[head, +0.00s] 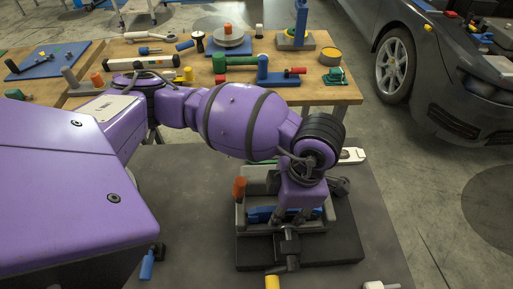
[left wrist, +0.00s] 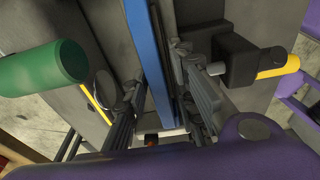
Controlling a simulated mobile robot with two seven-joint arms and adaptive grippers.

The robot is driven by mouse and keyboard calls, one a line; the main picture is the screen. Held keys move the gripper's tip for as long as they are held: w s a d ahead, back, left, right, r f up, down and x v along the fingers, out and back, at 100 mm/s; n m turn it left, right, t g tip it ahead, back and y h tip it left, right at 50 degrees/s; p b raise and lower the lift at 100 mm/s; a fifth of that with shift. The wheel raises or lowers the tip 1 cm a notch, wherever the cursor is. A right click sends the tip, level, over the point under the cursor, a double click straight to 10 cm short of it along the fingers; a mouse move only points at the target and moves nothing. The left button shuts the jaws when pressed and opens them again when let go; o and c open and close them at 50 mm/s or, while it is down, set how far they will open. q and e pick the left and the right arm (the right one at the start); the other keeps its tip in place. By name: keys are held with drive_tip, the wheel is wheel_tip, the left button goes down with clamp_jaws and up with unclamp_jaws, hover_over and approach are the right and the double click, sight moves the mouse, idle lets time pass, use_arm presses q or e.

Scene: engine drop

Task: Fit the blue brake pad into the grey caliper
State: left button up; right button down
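The grey caliper (head: 241,216) stands on a dark block at the middle of the near table. The blue brake pad (head: 262,214) lies low between the caliper's walls; how deep it sits I cannot tell. My left gripper (head: 287,212) points down over the caliper and hides part of the pad. In the left wrist view, the blue pad (left wrist: 152,50) runs as a long strip between the fingers of my left gripper (left wrist: 160,85). The right finger is close beside the pad, and a small gap shows on the left side. My right gripper is not in view.
A black clamp (head: 288,244) with a yellow handle (head: 272,282) is at the caliper's front. An orange peg (head: 239,187) stands at its left corner. A wooden bench (head: 335,93) with tools stands behind, and a car (head: 440,70) is at the right.

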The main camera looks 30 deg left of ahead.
use_arm(q)
wheel_tip(320, 180, up, 12)
drive_tip(key=d, duration=0.1)
drive_tip(key=shift+w+d+r+p, duration=0.15)
drive_tip(key=shift+w+r+p, duration=0.05)
drive_tip(key=shift+w+p, duration=0.2)
drive_tip(key=shift+f, duration=0.1)
idle(0.4)
